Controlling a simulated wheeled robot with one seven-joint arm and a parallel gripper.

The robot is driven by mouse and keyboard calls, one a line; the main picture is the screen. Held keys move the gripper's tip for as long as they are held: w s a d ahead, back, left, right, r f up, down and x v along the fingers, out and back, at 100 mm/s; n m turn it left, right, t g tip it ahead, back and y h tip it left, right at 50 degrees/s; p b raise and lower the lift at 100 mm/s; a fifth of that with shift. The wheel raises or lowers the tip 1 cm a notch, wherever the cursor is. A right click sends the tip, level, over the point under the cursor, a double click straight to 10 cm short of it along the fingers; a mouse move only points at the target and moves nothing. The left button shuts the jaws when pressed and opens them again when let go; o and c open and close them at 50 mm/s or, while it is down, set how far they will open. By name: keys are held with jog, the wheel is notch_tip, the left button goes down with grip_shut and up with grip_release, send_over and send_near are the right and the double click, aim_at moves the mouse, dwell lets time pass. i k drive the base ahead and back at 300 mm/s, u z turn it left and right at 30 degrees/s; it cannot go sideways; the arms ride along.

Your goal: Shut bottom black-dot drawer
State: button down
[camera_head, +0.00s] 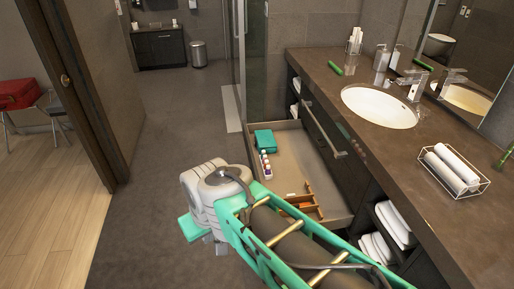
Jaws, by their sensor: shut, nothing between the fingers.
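A drawer (290,150) stands pulled out from the vanity, low under the counter. Its inside is visible from above; no black dot shows. My arm covers part of its near end. My gripper (208,238) is at the end of my arm, left of the open drawer and over the dark floor. It is shut and empty, apart from the drawer. My wrist hides part of it.
The drawer holds a teal box (264,139), small bottles (266,165) and a wooden divider (300,201). A closed front with a bar handle (323,130) is above it. Towels (377,247) fill the nearer shelves. The floor to the left is clear.

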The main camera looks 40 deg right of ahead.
aim_at(298, 167)
jog(key=z, duration=0.65)
jog(key=i, duration=1.5)
jog(key=u, duration=0.9)
jog(key=i, duration=0.45)
jog(key=u, duration=0.35)
